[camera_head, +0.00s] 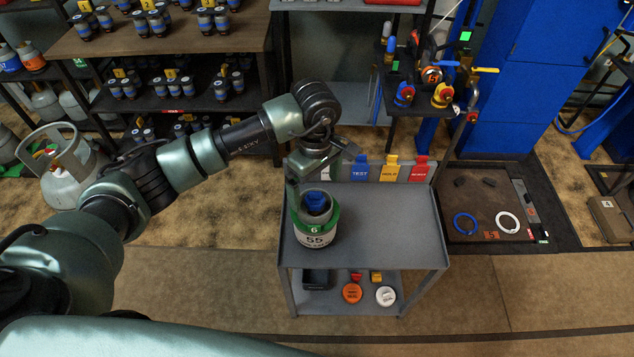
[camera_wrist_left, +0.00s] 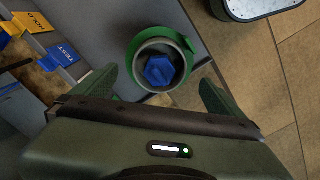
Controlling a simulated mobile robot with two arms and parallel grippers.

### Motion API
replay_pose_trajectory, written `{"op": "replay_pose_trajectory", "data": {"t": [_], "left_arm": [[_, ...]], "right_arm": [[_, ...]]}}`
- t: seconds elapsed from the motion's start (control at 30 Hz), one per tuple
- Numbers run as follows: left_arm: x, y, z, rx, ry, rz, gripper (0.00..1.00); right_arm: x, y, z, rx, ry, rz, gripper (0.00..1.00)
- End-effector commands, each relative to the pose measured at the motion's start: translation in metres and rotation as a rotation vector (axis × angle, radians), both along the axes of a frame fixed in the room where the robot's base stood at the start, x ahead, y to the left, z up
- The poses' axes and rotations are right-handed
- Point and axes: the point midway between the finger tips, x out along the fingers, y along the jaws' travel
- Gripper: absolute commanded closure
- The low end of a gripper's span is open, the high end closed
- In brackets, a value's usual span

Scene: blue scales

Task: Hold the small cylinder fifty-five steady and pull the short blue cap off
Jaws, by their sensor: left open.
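The small cylinder marked 55 (camera_head: 317,238) stands upright on the left part of a grey cart top. It has a pale body, a green band with a 6, and a grey collar around its top. The short blue cap (camera_head: 316,201) sits inside that collar; it also shows in the left wrist view (camera_wrist_left: 159,71). My left gripper (camera_head: 304,176) is above and just behind the cylinder. In the left wrist view its green fingers (camera_wrist_left: 160,84) are spread apart, with the cap between and beyond them. I cannot tell any contact with it. My right gripper is not in view.
The grey cart top (camera_head: 390,215) is bare right of the cylinder. Coloured tags, including TEST (camera_head: 360,168) and HOLD (camera_head: 389,168), line its back edge. Caps and a dark box lie on its lower shelf (camera_head: 335,303). Shelves of small cylinders (camera_head: 160,48) stand behind my left arm.

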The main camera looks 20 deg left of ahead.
Motion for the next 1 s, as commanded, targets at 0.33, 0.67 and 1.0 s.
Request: {"op": "replay_pose_trajectory", "data": {"t": [0.33,0.67,1.0], "left_arm": [[-0.002,-0.002,-0.052,-0.005,0.004,0.001,0.00],[-0.001,-0.002,-0.068,-0.006,0.000,0.000,0.00],[-0.001,-0.002,-0.068,-0.005,0.001,0.000,0.53]], "right_arm": [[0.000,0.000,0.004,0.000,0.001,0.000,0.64],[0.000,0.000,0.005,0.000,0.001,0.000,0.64],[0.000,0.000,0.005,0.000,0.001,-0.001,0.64]]}}
